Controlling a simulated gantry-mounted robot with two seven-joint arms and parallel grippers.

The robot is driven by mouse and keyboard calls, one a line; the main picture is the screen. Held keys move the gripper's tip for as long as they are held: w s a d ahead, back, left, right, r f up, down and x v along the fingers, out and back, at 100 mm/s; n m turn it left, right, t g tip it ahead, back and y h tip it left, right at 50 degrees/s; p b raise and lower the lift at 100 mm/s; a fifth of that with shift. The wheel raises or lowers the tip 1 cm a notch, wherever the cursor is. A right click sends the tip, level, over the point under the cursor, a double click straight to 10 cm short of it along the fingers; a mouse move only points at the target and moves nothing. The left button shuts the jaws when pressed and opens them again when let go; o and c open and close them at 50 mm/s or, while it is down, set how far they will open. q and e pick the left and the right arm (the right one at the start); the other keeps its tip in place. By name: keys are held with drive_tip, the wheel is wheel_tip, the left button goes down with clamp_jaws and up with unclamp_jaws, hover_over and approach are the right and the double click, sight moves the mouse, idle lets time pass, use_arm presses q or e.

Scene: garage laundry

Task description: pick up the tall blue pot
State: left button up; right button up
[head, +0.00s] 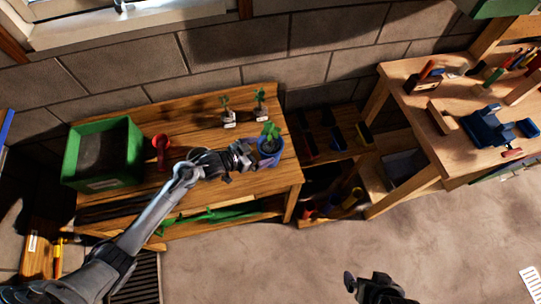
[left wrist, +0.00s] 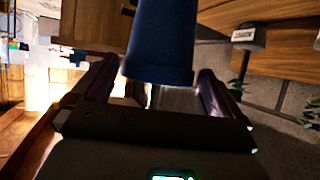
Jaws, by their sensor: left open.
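The tall blue pot (head: 271,158) stands near the right end of the wooden bench and holds a leafy green plant (head: 270,131). My left gripper (head: 250,158) is open at the pot's left side, and its fingers partly cover the pot in the head view. In the left wrist view the blue pot (left wrist: 162,38) lies between the two spread fingers of the gripper (left wrist: 157,78); a gap shows beside the right finger. Contact with the left finger cannot be told. My right gripper (head: 378,288) shows only partly at the bottom edge, away from the bench, and its jaws are unclear.
A green bin of soil (head: 103,154) and a red cup (head: 161,146) stand left on the bench (head: 195,121). Two small labelled plants (head: 228,116) stand behind the pot. A second workbench (head: 420,110) with tools is at right. The floor in front is clear.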

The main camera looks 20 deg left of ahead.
sight(270, 148)
use_arm(q)
drive_tip(key=shift+x, duration=3.05)
drive_tip(key=shift+s+f, duration=0.1)
drive_tip(key=shift+f, duration=0.05)
drive_tip(key=c, duration=1.1)
